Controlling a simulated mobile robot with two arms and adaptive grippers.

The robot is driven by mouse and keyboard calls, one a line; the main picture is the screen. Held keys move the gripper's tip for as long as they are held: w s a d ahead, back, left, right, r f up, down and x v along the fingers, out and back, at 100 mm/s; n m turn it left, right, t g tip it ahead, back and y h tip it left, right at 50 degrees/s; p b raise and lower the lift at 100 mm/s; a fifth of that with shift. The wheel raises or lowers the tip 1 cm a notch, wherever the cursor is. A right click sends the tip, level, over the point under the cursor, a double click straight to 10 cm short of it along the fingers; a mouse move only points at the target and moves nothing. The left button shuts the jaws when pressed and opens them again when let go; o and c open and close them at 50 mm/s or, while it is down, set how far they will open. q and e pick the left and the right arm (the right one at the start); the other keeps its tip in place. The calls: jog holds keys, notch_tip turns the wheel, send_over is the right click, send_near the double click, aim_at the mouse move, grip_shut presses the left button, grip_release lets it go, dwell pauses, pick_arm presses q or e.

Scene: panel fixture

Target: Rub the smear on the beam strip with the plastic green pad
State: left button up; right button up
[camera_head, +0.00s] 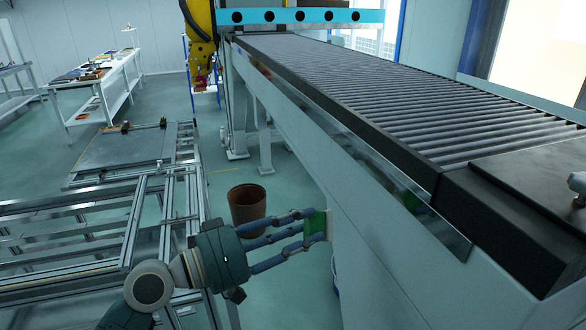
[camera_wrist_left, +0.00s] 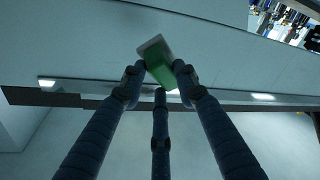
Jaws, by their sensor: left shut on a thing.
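My left gripper (camera_head: 306,228) reaches in from the left and is shut on the green pad (camera_head: 318,221), held upright by the pale side of the beam (camera_head: 375,240). In the left wrist view, the pad (camera_wrist_left: 158,60) is green with a pale grey face and sits between the fingertips. Whether it touches the beam, I cannot tell. A shiny metal strip (camera_head: 345,138) runs along the beam's upper side, above the pad. A dim greenish patch on its near part may be a reflection; I cannot make out a smear for sure. My right gripper is not in view.
A roller conveyor (camera_head: 420,100) tops the beam. A brown bin (camera_head: 247,205) stands on the floor behind my left gripper. Metal frames (camera_head: 130,215) fill the left side. A yellow robot arm (camera_head: 200,35) and a workbench (camera_head: 100,85) stand farther back.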

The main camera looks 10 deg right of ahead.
pick_arm(q)
jog(key=w+r+n+t+h, duration=0.2)
jog(key=w+r+t, duration=0.15)
jog(key=r, duration=0.55)
jog(key=shift+g, duration=0.35)
jog(key=p+x, duration=0.2)
jog(key=x, duration=0.3)
jog(key=shift+w+d+f, duration=0.1)
jog(key=shift+w+d, duration=0.05)
jog(key=shift+d, duration=0.15)
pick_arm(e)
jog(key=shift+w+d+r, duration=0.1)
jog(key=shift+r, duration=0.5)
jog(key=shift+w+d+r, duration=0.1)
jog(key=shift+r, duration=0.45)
pick_arm(q)
jog(key=shift+d, duration=0.1)
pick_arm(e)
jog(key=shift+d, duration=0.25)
pick_arm(q)
jog(key=shift+w+d, duration=0.15)
jog(key=shift+d, duration=0.65)
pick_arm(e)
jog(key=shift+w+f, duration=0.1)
